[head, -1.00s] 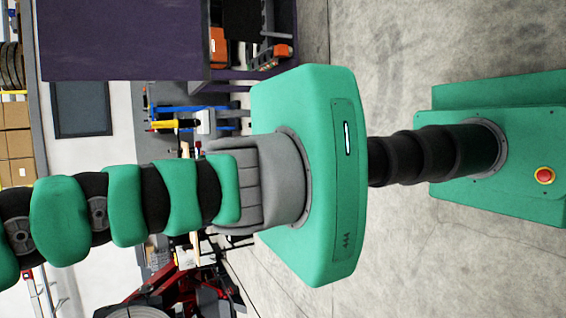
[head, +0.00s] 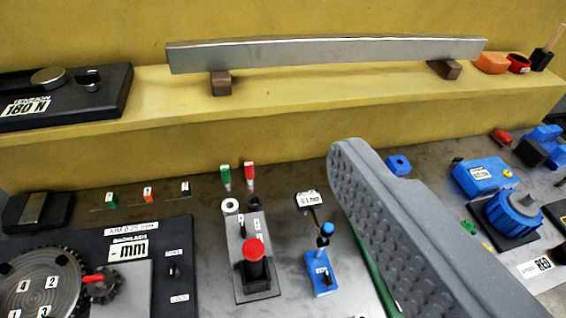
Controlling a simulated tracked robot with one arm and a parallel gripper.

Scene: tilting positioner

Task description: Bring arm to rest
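One large grey finger of my gripper (head: 425,225) reaches in from the lower right over the workbench. Its tip points up and left, and its dimpled pad faces left, bare, with nothing against it. The second finger is out of view. No object is seen held. The rest of my arm is not in view.
A steel bar (head: 325,52) lies on two brown blocks on the yellow shelf (head: 270,140). Below are a red-button box (head: 254,270), a geared fixture (head: 45,285), a small blue switch (head: 321,275) and a blue knob (head: 512,213). Fixtures crowd the bench.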

